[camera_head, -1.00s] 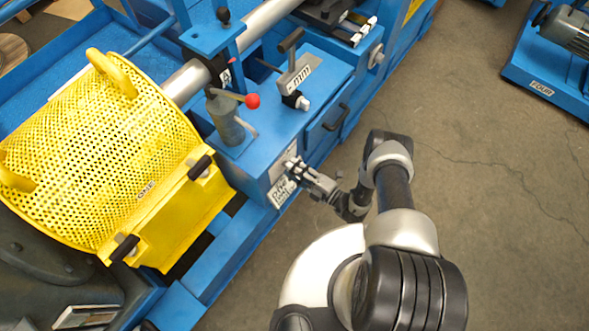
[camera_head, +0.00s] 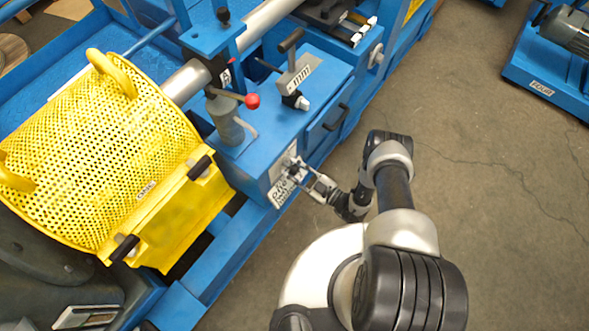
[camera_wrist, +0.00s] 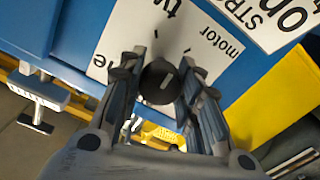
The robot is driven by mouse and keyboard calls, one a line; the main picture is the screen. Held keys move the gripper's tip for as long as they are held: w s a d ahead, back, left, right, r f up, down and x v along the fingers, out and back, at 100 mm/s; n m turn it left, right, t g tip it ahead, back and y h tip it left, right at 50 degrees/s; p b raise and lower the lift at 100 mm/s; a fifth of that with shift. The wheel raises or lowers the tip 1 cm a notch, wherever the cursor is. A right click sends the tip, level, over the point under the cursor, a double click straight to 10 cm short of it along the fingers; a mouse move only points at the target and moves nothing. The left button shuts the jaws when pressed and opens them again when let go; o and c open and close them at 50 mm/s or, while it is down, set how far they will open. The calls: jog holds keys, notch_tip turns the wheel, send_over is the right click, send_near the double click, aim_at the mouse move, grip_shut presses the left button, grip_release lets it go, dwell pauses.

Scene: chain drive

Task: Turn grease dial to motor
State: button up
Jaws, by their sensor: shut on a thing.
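The grease dial (camera_wrist: 158,84) is a round black knob with a white line on its face. It sits on a white label plate (camera_wrist: 112,46) on the blue housing. The word "motor" is printed to the dial's upper right in the wrist view, with part of another word above and an "e" at left. The white line slants up and to the right, roughly toward the "motor" side; its exact mark is hard to tell. My gripper (camera_wrist: 160,72) has its fingers on both sides of the dial, shut on it. In the head view my gripper (camera_head: 298,171) reaches the housing's front face and hides the dial.
A yellow perforated guard (camera_head: 130,150) stands left of the housing. A red-knobbed lever (camera_head: 252,101) and a black-handled lever (camera_head: 291,40) rise above the dial. A drawer handle (camera_head: 336,117) is right of the plate. The floor (camera_head: 480,200) at right is clear.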

jog(key=shift+m, duration=1.9)
jog(key=o, duration=1)
jog(key=shift+o, duration=0.2)
jog(key=v, duration=1.2)
